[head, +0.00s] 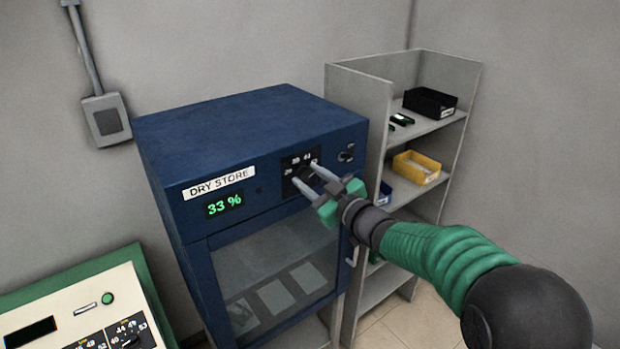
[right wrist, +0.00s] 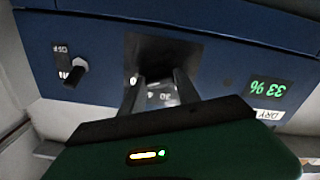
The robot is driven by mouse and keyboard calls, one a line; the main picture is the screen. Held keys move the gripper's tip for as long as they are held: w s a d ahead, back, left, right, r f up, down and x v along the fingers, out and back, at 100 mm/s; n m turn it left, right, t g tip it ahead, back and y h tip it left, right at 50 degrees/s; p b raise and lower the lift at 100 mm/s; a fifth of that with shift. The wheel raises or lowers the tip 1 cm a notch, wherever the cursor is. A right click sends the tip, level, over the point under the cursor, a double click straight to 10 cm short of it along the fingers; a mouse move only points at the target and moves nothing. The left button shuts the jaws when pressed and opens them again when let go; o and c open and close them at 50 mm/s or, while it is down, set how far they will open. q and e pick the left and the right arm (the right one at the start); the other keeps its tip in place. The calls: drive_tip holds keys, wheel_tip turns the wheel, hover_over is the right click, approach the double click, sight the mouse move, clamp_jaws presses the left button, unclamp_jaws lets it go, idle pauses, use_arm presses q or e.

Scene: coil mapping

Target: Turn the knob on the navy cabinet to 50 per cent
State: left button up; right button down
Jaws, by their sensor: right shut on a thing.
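The navy cabinet (head: 255,125) stands in the middle of the head view, with a DRY STORE label (head: 219,183) and a green display (head: 225,205) reading 33 %. Its dark knob (head: 305,174) sits on a black numbered dial plate (head: 290,161) at the upper front. My right gripper (head: 307,175) reaches in from the right and is shut on the knob, one finger on each side. In the right wrist view the gripper (right wrist: 158,88) is at the dark dial, and the fingers hide part of the knob and scale. My left gripper is not in view.
A small on/off switch (head: 346,154) is right of the dial; it also shows in the right wrist view (right wrist: 76,73). Grey shelves (head: 360,85) with a black bin (head: 430,102) and a yellow bin (head: 417,168) stand close on the right. A cream control panel (head: 75,305) is at lower left.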

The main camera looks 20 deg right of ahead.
drive_tip(key=shift+f, duration=0.45)
drive_tip(key=c, duration=1.2)
unclamp_jaws()
drive_tip(key=shift+o, duration=1.6)
drive_tip(key=shift+r, duration=0.15)
drive_tip(key=shift+r, duration=0.1)
drive_tip(key=b+v, duration=0.2)
drive_tip(key=v, duration=1.4)
drive_tip(key=shift+s+d+b, duration=0.2)
drive_tip(key=shift+s+b, duration=0.15)
drive_tip(key=shift+b, duration=0.05)
